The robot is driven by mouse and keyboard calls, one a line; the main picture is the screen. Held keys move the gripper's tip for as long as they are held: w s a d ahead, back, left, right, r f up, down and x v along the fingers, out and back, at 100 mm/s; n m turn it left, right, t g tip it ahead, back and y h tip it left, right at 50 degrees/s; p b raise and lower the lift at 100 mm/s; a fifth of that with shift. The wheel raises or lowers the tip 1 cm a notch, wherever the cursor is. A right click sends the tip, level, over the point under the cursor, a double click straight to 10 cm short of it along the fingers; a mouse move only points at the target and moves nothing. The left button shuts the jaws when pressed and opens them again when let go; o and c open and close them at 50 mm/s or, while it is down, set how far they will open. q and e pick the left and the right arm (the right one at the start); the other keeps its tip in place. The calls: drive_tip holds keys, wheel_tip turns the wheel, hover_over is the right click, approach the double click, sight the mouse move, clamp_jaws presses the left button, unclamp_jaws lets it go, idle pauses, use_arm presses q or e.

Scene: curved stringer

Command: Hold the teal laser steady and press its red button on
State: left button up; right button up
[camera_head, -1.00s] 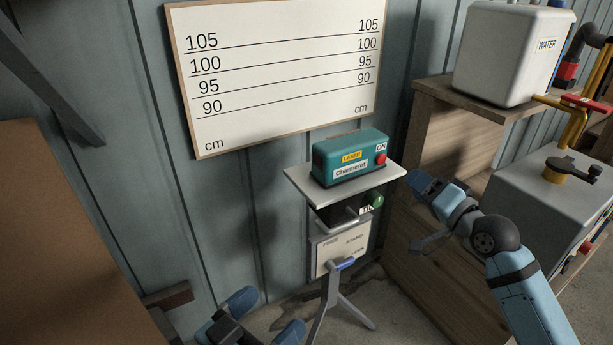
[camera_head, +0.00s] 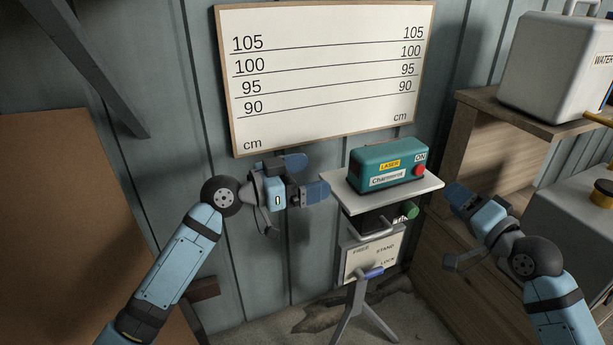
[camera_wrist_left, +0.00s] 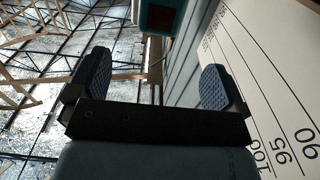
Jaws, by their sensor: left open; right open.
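The teal laser (camera_head: 388,167) is a box with a yellow label, and it sits upright on the white plate of a stand (camera_head: 370,200). Its red button (camera_head: 419,170) is on the right end of the front face, under an ON label. My left gripper (camera_head: 308,177) is open and empty, just left of the laser and apart from it. In the left wrist view its two fingers (camera_wrist_left: 155,82) are spread with nothing between them. My right gripper (camera_head: 459,195) is open, to the right of the plate and lower than the button. Its far finger is partly hidden.
The stand has a green knob (camera_head: 412,210), a blue lever (camera_head: 369,273) and tripod legs. A height board (camera_head: 325,75) hangs on the wall behind. A wooden shelf (camera_head: 490,150) with a white water tank (camera_head: 556,65) stands on the right. A brown panel (camera_head: 50,200) is at the left.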

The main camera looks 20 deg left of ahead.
sight(368, 161)
use_arm(q)
drive_tip(key=x, duration=1.3)
drive_tip(key=shift+w+d, duration=0.2)
drive_tip(key=shift+d, duration=0.05)
drive_tip(key=shift+c, duration=0.5)
drive_tip(key=c, duration=1.1)
drive_tip(key=shift+c, duration=0.7)
use_arm(e)
drive_tip(key=shift+c, duration=0.9)
clamp_jaws()
